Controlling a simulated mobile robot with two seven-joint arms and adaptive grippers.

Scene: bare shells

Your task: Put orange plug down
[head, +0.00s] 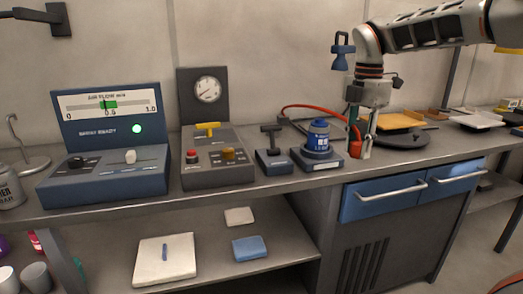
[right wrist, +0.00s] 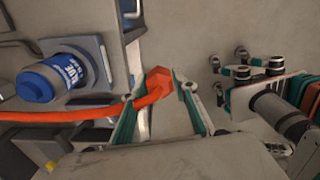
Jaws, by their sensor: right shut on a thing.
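The orange plug (right wrist: 158,80) is between the fingers of my right gripper (head: 362,146), which is shut on it. In the head view the plug (head: 354,145) is partly hidden by the fingers. The gripper points down, low over the bench top, just right of the blue canister. I cannot tell whether the plug touches the bench. An orange hose (right wrist: 75,115) runs from the plug to the left, passing in front of the canister in the right wrist view. In the head view the hose (head: 318,107) arches behind the canister. My left gripper is not in view.
The blue canister (head: 318,138) stands on a dark base close left of the gripper. Further left are a T-handle box (head: 272,160), a button box with a gauge (head: 215,170) and a meter console (head: 105,175). A dark round plate (head: 408,141) and a yellow board (head: 400,120) lie to the right.

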